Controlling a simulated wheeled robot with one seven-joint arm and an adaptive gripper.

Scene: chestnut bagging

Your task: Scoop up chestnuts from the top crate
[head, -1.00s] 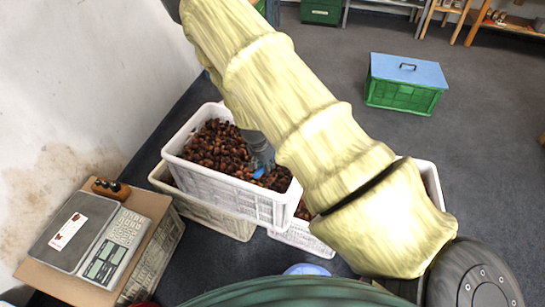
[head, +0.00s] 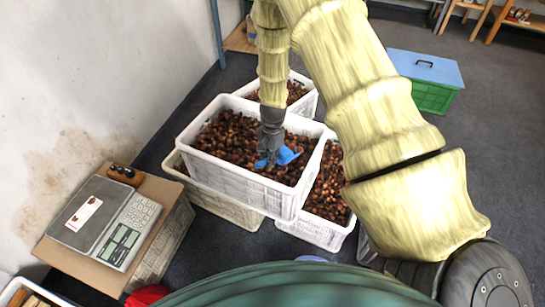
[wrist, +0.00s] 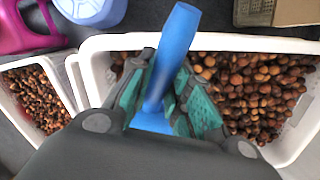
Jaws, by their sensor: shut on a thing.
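The top crate (head: 235,182) is white, full of brown chestnuts (head: 228,134), and sits stacked on other crates left of centre in the head view. My gripper (head: 270,148) points down inside it, near its front right part. It is shut on a blue scoop (head: 288,155), which is low at the chestnut surface. In the wrist view, the scoop's blue handle (wrist: 172,50) stands between the teal finger pads of my gripper (wrist: 165,95). Chestnuts (wrist: 255,90) and the crate's white rim (wrist: 225,42) show around it. The scoop's bowl is mostly hidden, so its load cannot be told.
More chestnut crates stand behind (head: 309,102) and to the right (head: 312,232), lower than the top crate. A scale (head: 105,222) rests on cardboard at left. A green box with a blue lid (head: 430,75) stands on open floor. The wall is close at left.

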